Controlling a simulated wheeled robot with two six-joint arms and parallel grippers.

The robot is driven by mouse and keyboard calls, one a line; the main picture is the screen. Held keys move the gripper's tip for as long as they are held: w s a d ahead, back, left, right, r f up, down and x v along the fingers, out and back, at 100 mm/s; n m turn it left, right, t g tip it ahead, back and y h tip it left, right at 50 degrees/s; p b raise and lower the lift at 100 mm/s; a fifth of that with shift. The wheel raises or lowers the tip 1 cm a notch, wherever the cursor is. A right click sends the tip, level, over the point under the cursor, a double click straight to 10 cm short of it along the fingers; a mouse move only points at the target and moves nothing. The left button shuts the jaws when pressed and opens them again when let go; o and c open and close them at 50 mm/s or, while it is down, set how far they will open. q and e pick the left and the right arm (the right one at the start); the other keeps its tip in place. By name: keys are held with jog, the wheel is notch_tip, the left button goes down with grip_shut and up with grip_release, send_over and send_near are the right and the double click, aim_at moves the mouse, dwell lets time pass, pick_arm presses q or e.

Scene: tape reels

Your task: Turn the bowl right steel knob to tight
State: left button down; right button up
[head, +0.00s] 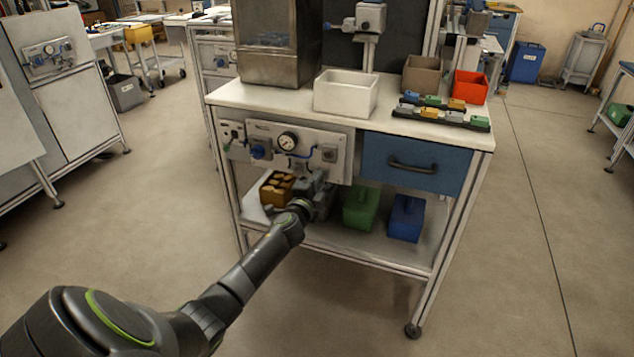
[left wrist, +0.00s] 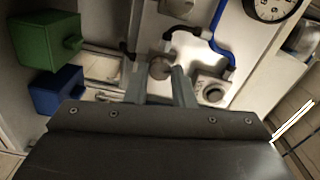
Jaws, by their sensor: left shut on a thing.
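A white valve panel (head: 265,132) with a round gauge (head: 287,141) is on the front of the workbench, and the gauge also shows at the top right of the left wrist view (left wrist: 270,6). My left gripper (head: 323,182) is low at the panel's right part. In the left wrist view its two fingers (left wrist: 160,84) are closed around a small round steel knob (left wrist: 160,68). The knob's turn position cannot be read, and my gripper hides it in the head view. My right gripper is not in view.
A blue drawer (head: 417,163) is right of the panel. A yellow bin (head: 277,187), a green bin (head: 361,207) and a blue bin (head: 406,218) stand on the lower shelf near my arm. A blue hose (left wrist: 215,42) runs close to the fingers. The floor in front is clear.

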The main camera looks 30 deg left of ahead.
pick_arm(q)
jog(key=shift+f+m, duration=0.1)
jog(key=shift+m, duration=1.6)
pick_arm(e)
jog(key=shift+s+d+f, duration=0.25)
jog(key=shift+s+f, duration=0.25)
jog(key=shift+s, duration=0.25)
pick_arm(q)
jog(key=c, duration=1.2)
grip_release()
jog(key=shift+c, duration=0.2)
jog(key=shift+s+p, duration=0.15)
jog(key=shift+p, duration=0.15)
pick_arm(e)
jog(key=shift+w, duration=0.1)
